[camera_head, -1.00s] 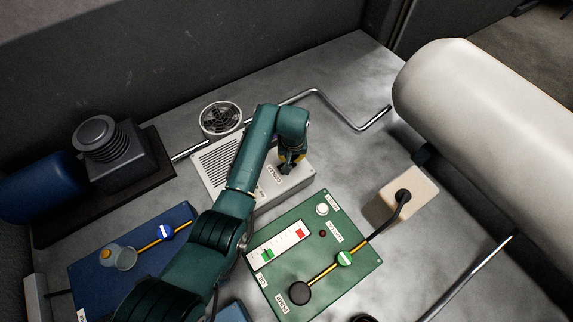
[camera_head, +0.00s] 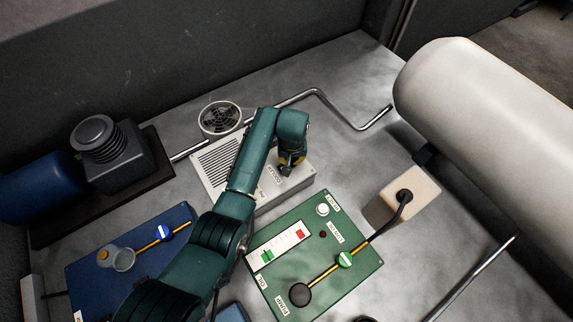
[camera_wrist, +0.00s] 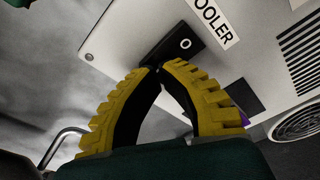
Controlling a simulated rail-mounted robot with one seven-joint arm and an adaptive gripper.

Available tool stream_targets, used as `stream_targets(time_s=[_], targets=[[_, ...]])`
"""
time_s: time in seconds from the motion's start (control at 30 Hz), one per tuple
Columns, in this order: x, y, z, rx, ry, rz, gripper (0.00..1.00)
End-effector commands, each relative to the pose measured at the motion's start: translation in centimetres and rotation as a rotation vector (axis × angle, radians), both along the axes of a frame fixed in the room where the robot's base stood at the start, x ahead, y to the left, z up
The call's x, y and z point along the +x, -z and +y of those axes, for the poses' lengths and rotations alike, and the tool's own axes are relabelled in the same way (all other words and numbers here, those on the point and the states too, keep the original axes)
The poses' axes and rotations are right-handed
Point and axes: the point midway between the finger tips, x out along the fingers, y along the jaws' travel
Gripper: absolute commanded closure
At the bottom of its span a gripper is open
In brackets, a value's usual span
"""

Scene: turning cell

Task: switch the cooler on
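The cooler is a light grey box (camera_head: 214,165) with a slotted vent, at the middle back of the bench in the head view. It also shows in the wrist view (camera_wrist: 245,55), with a label reading "OOLER" in part (camera_wrist: 213,20). Beside the label is a black rocker switch (camera_wrist: 187,42) with a white "O" on its visible end. My gripper (camera_wrist: 157,68) is shut and empty, its yellow-and-black fingertips together at the near end of the switch. The tips hide that end, and I cannot tell whether they touch it. In the head view my gripper (camera_head: 289,168) is over the cooler's right end.
A round fan (camera_head: 221,118) stands behind the cooler, with a metal pipe (camera_head: 318,92) nearby. A green panel (camera_head: 345,285) with a white button is in front, a blue panel (camera_head: 180,245) at left. A big white cylinder (camera_head: 480,120) lies at right.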

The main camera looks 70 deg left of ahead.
Motion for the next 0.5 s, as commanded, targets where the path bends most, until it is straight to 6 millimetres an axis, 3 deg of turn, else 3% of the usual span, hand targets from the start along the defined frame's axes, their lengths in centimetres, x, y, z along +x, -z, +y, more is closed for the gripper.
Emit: stream_targets(time_s=[0.5], targets=[[0.01, 0.85, 0.01, 0.0, 0.0, 0.0, 1.0]])
